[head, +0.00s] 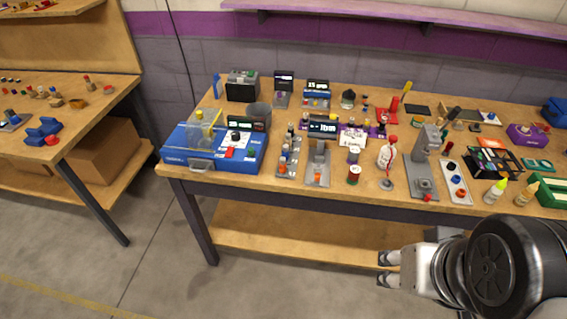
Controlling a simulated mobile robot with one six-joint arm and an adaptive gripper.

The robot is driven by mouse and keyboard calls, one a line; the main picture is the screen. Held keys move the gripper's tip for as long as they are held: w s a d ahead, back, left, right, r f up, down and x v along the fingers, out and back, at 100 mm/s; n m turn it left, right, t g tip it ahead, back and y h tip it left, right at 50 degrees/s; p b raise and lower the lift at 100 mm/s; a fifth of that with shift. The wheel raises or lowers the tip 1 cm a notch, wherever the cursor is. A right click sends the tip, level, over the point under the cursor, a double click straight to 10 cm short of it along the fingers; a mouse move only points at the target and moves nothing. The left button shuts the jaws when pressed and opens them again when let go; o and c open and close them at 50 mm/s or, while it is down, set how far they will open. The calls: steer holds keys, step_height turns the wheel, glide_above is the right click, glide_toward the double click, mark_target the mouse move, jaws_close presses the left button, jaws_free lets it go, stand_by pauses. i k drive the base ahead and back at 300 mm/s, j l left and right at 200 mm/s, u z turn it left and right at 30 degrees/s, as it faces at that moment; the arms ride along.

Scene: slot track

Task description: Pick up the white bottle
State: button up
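Two pale bottles stand on the workbench, and I cannot tell which one the task names. One is a white bottle (495,192) with a yellow-green cap, upright near the front edge at the right. The other is a cream bottle (527,194) with a yellowish tip, just right of it. A white, rounded item with a red top (387,155) stands further left, and its kind is unclear. My gripper (383,269) is in front of the bench, lower in the picture and left of both bottles. Its two fingers point left and are apart, with nothing between them.
The workbench (285,187) is crowded with small devices. A grey stand (422,175) and a white button panel (456,182) are left of the bottles, a green crate (553,192) right. A blue case (215,150) sits at the left end. Floor in front is clear.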

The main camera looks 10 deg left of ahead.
mark_target(497, 190)
steer(key=z, duration=1.3)
